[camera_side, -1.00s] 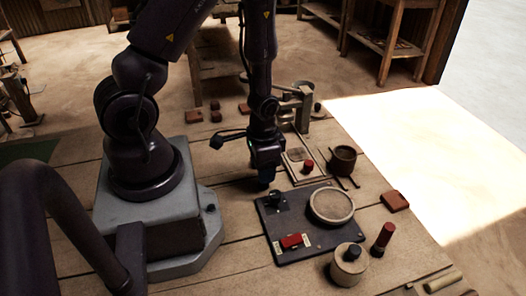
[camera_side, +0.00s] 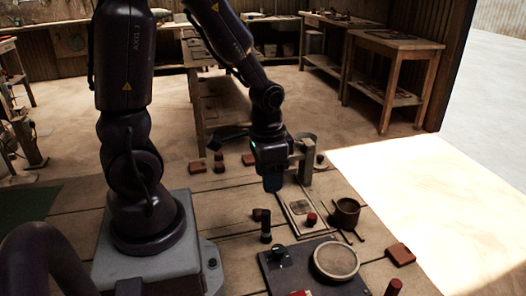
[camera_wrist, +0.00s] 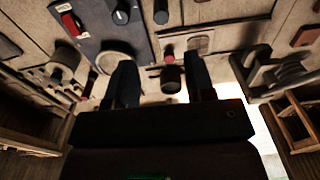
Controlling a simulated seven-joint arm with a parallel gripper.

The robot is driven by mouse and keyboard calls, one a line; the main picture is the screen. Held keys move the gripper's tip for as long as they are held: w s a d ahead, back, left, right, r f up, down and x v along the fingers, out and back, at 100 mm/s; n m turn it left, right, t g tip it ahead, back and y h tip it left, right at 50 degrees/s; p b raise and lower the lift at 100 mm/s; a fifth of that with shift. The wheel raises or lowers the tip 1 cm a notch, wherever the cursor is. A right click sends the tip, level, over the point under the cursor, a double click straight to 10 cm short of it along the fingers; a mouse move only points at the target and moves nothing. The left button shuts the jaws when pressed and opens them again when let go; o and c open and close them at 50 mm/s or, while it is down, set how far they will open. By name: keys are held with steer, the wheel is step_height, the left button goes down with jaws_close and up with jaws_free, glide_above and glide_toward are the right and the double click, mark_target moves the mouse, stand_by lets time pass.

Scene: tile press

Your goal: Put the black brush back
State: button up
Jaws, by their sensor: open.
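The black brush (camera_side: 266,225) stands upright on the wooden table, just behind the dark press board (camera_side: 300,262). In the wrist view a black upright piece (camera_wrist: 161,12), which looks like this brush, shows at the top edge beside the board's corner. My gripper (camera_side: 273,183) hangs above and behind the brush, apart from it, with its fingers pointing down. In the wrist view its two fingers (camera_wrist: 160,65) are spread, with nothing held between them. A dark cup (camera_wrist: 172,78) shows beyond the gap.
A pale framed board (camera_side: 299,208) with a red-topped piece (camera_side: 311,218) and the cup (camera_side: 347,212) lie to the right. A round disc (camera_side: 336,261) sits on the press board. A tile (camera_side: 400,253) lies at right.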

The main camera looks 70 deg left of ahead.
steer(key=s+d+r+t, duration=0.2)
steer(key=d+r, duration=0.1)
steer(key=r, duration=0.5)
steer(key=s+d+r+t, duration=0.2)
steer(key=d+r+t, duration=0.1)
steer(key=r, duration=0.6)
steer(key=shift+d+r, duration=0.25)
steer(key=shift+d, duration=0.1)
